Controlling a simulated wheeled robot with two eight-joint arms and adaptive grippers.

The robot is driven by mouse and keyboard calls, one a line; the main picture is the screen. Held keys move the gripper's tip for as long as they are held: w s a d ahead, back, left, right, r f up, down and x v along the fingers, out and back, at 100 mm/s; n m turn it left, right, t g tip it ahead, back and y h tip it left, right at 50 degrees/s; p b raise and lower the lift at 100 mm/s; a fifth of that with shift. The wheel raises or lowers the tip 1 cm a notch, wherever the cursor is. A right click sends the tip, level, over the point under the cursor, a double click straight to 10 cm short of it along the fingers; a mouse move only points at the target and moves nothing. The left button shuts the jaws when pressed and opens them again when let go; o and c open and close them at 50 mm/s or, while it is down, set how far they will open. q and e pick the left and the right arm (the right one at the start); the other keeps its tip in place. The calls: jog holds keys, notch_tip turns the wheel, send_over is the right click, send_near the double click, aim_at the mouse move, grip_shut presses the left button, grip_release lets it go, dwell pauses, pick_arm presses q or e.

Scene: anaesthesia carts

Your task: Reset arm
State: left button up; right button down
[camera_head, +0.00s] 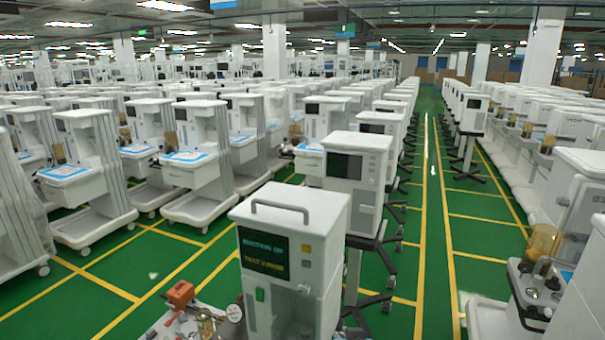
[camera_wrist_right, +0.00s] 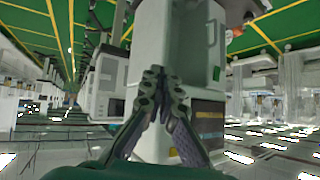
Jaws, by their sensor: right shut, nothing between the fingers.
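My right gripper (camera_wrist_right: 163,78) shows in the right wrist view, its two dark fingers meeting at the tips with nothing between them. It is in front of a white suction unit (camera_wrist_right: 165,130), which appears upside down there; I cannot tell the gap between them. In the head view a white suction unit (camera_head: 290,240) with a top handle, a dark screen with green and orange text, and a green button stands at the front centre. I cannot make out either gripper in the head view, and my left gripper is not in view.
A surface at the bottom holds an orange device (camera_head: 181,295) and small metal parts. White carts (camera_head: 85,175) fill the left. Another screened unit (camera_head: 357,170) stands behind the suction unit. Machines (camera_head: 570,195) line the right. A green aisle (camera_head: 432,200) with yellow lines is clear.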

jog(key=s+d+f+g+b, duration=0.1)
jog(key=s+d+f+b, duration=0.2)
jog(key=s+f+b, duration=0.1)
jog(key=s+d+f+g+b, duration=0.1)
jog(key=s+d+f+b, duration=0.2)
jog(key=s+f, duration=0.4)
jog(key=s+d+f+g+h+b, duration=0.1)
jog(key=s+d+f+b, duration=0.2)
jog(key=s+f+b, duration=0.2)
jog(key=shift+s+f, duration=0.25)
jog(key=shift+f, duration=0.65)
dwell(2.8)
